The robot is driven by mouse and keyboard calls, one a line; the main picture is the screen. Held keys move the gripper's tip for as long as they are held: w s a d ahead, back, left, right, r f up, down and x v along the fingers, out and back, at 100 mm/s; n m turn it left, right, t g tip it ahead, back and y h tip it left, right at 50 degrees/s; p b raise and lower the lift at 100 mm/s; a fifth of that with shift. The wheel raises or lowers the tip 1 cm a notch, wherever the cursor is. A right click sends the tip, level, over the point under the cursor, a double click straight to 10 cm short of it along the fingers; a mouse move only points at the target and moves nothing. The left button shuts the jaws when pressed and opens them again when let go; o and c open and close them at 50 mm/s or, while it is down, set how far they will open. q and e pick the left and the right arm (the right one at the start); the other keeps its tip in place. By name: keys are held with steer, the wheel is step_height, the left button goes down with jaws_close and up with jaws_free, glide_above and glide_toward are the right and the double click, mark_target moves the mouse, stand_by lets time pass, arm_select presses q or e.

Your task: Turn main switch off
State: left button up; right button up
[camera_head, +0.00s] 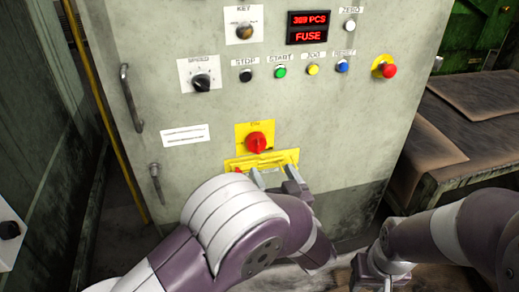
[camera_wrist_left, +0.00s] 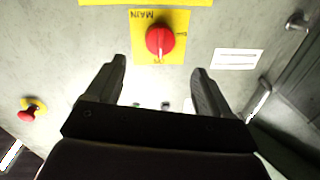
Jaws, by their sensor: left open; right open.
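The main switch (camera_head: 257,142) is a red rotary knob on a yellow plate, low on the grey cabinet front. In the left wrist view the knob (camera_wrist_left: 160,40) appears upside down, beyond the fingertips and between their lines. Its exact setting is hard to tell. My left gripper (camera_head: 274,180) is open and empty, just below the switch in the head view, in front of a yellow panel. Its two spread fingers also show in the left wrist view (camera_wrist_left: 158,68), apart from the knob. My right gripper (camera_head: 372,270) is low at the right, away from the cabinet controls, partly cut off.
The yellow panel (camera_head: 286,156) with a red part lies under the switch. Above are a speed dial (camera_head: 202,84), a key switch (camera_head: 244,31), several buttons and a red emergency stop (camera_head: 388,70). A door handle (camera_head: 132,98) juts out at left. A table (camera_head: 462,165) stands at right.

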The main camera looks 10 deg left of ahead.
mark_target(259, 148)
arm_select(q)
steer(key=b+x, duration=0.1)
steer(key=x, duration=0.2)
steer(key=b+x, duration=0.1)
steer(key=x, duration=0.2)
steer(key=b+x, duration=0.1)
steer(key=x, duration=0.2)
steer(key=shift+w+a+f, duration=0.15)
steer(key=shift+w+f, duration=0.15)
steer(key=shift+w+a+r, duration=0.2)
steer(key=shift+w, duration=0.25)
steer(key=c, duration=1)
